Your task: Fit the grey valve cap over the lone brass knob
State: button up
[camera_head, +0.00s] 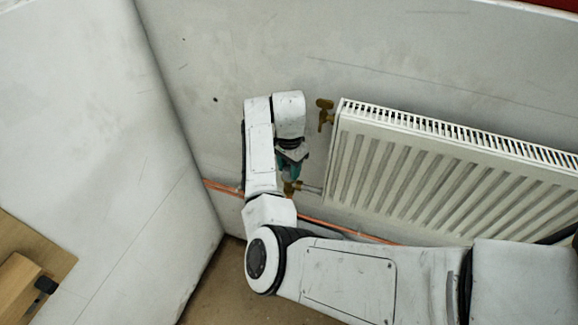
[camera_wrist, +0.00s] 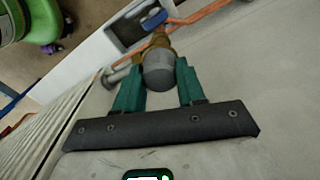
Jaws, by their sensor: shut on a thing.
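My gripper (camera_wrist: 159,78) has two teal fingers, shut on the grey valve cap (camera_wrist: 158,72) in the wrist view. A brass fitting (camera_wrist: 161,42) is directly beyond the cap and in line with it. The cap hides part of the brass, so I cannot tell whether they touch or overlap. In the head view my gripper (camera_head: 291,164) points down just above a brass valve (camera_head: 291,188) at the radiator's lower left corner. The cap cannot be made out there. Another brass valve (camera_head: 325,112) stands at the radiator's upper left corner, clear of the gripper.
The white radiator (camera_head: 430,170) is on the wall to the right of the gripper. Copper pipes (camera_head: 345,229) run low along the wall. A large pale panel (camera_head: 110,150) stands at the left. A wooden piece (camera_head: 22,285) is at the lower left.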

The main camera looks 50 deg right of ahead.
jog(key=o, duration=1.6)
jog(key=shift+c, duration=0.2)
jog(key=shift+r, duration=0.1)
jog(key=shift+r+p, duration=2.3)
jog(key=shift+r, duration=0.05)
